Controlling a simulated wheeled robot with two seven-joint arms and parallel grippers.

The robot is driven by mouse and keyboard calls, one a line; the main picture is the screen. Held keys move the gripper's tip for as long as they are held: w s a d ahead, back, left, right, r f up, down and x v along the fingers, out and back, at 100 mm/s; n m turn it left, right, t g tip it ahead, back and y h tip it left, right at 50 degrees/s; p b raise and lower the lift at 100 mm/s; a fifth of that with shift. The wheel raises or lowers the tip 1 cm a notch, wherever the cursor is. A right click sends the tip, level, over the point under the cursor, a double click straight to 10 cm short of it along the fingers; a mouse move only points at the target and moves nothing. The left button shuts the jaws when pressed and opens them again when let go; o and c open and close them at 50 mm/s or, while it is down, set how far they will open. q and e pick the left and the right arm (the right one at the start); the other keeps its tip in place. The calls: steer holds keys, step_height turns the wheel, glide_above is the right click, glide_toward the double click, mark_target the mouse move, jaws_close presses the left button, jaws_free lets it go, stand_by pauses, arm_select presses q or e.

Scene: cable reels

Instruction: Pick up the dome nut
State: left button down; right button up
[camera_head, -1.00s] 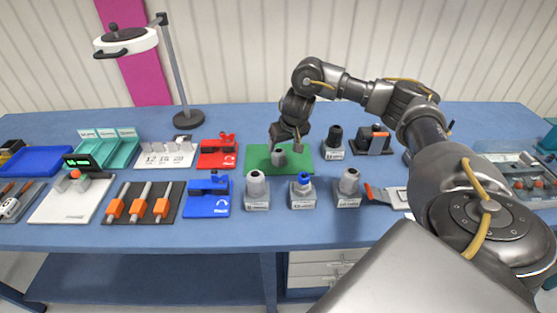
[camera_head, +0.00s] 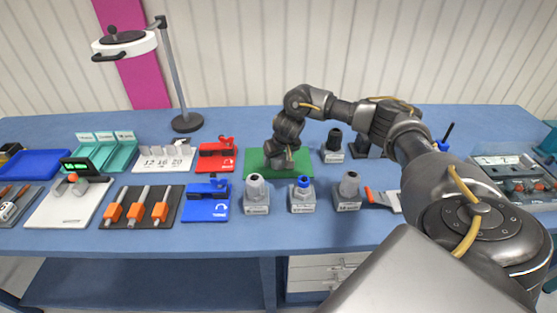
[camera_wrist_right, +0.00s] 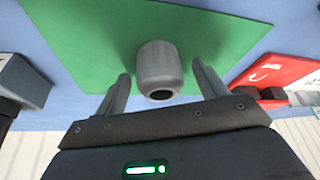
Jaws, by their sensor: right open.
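The dome nut is a grey, rounded cylinder with a dark hole in its end; it sits on the green mat (camera_head: 305,165). In the right wrist view the dome nut (camera_wrist_right: 160,68) lies between the two fingers of my right gripper (camera_wrist_right: 161,78), with a gap on each side. That gripper is open and points down over the mat. In the head view my right gripper (camera_head: 284,160) covers most of the nut, so its contact with the mat cannot be seen there. My left gripper is out of view.
A red block (camera_head: 216,158) is left of the mat and a blue block (camera_head: 206,204) is nearer the front. Several grey fittings on stands (camera_head: 257,192) line the front of the mat. A dark fitting (camera_head: 334,142) stands to its right. A lamp (camera_head: 187,122) stands behind.

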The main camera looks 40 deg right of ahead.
steer(key=c, duration=1.1)
steer(key=shift+r, duration=0.1)
